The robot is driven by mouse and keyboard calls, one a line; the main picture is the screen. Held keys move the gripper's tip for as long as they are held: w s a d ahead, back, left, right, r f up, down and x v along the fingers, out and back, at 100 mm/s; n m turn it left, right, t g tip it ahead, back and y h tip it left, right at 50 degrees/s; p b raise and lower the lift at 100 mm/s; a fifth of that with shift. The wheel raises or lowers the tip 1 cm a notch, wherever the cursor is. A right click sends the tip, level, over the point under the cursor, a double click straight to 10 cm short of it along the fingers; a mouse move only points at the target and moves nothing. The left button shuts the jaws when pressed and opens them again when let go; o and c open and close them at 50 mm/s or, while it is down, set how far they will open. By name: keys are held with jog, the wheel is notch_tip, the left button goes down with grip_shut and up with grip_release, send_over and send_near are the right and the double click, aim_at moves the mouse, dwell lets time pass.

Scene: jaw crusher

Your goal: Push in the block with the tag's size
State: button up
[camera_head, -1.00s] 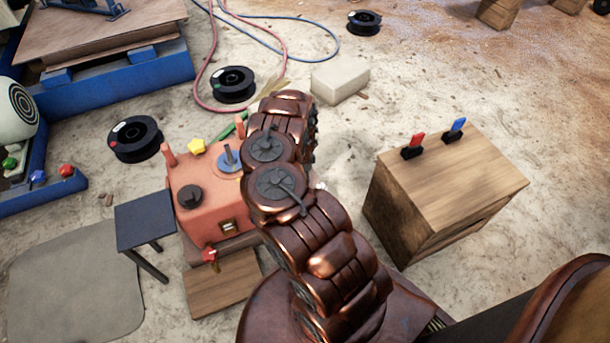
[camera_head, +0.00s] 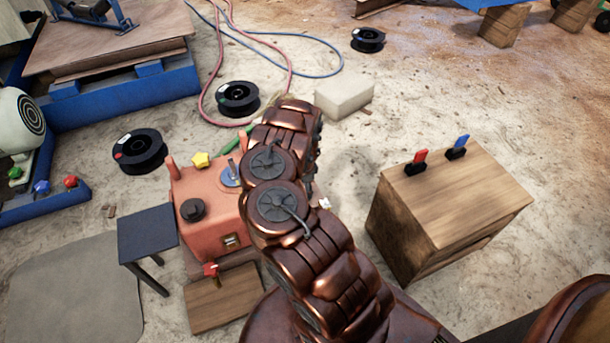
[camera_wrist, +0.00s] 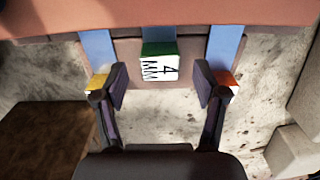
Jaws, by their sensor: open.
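In the wrist view a block (camera_wrist: 160,66) with a green top and a white face sticks out below the orange machine body. Its white face bears a dark sideways 4 and zigzag marks. A blue bar with a yellow end (camera_wrist: 98,80) is left of it, and a blue bar with an orange end (camera_wrist: 222,78) is right. My gripper (camera_wrist: 160,80) is open, its fingers on either side of the block in the picture; I cannot tell the distance to it. In the head view my arm partly hides the orange-red machine (camera_head: 214,208), and my gripper is hidden.
A wooden cabinet (camera_head: 455,190) with a red and a blue switch stands right of my arm. A small dark table (camera_head: 147,233) and a wooden board (camera_head: 222,299) are by the machine. Black spools (camera_head: 140,152), hoses and a pale brick (camera_head: 344,96) lie on the floor.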

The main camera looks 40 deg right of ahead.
notch_tip(320, 180, up, 9)
dwell(0.6)
jog(key=shift+s+f, duration=0.1)
dwell(0.5)
